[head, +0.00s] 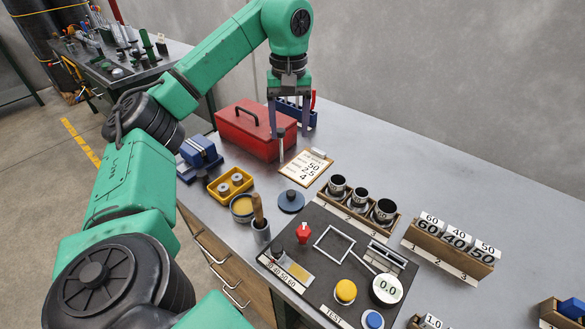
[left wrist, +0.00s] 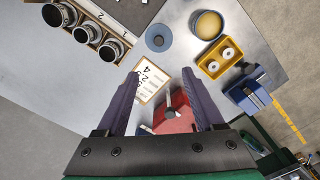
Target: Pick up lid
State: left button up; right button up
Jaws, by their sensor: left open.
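The lid, taken to be the round blue disc with a dark knob (head: 291,201), lies flat on the workbench. It also shows in the left wrist view (left wrist: 158,37). The round tin with yellow contents (head: 242,208) stands uncovered to its left; the left wrist view shows it too (left wrist: 207,24). My left gripper (head: 289,128) is open, fingers pointing down, above the bench by the red toolbox. It is well behind the lid and apart from it. Nothing shows held between its fingers (left wrist: 160,78). My right gripper is not in view.
A red toolbox (head: 247,132) and a thin dark-topped rod (head: 281,146) stand near my left gripper. A clipboard (head: 306,167) lies behind the lid. A cup rack (head: 345,213), yellow tray (head: 222,190), brush cup (head: 261,232) and dark test mat (head: 325,270) surround it.

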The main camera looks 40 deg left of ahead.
pick_arm(q)
notch_tip(320, 180, down, 4)
jog(key=b, duration=0.9)
send_near(291, 192)
notch_tip(291, 192, down, 9)
jog(key=shift+p, duration=0.7)
grip_shut()
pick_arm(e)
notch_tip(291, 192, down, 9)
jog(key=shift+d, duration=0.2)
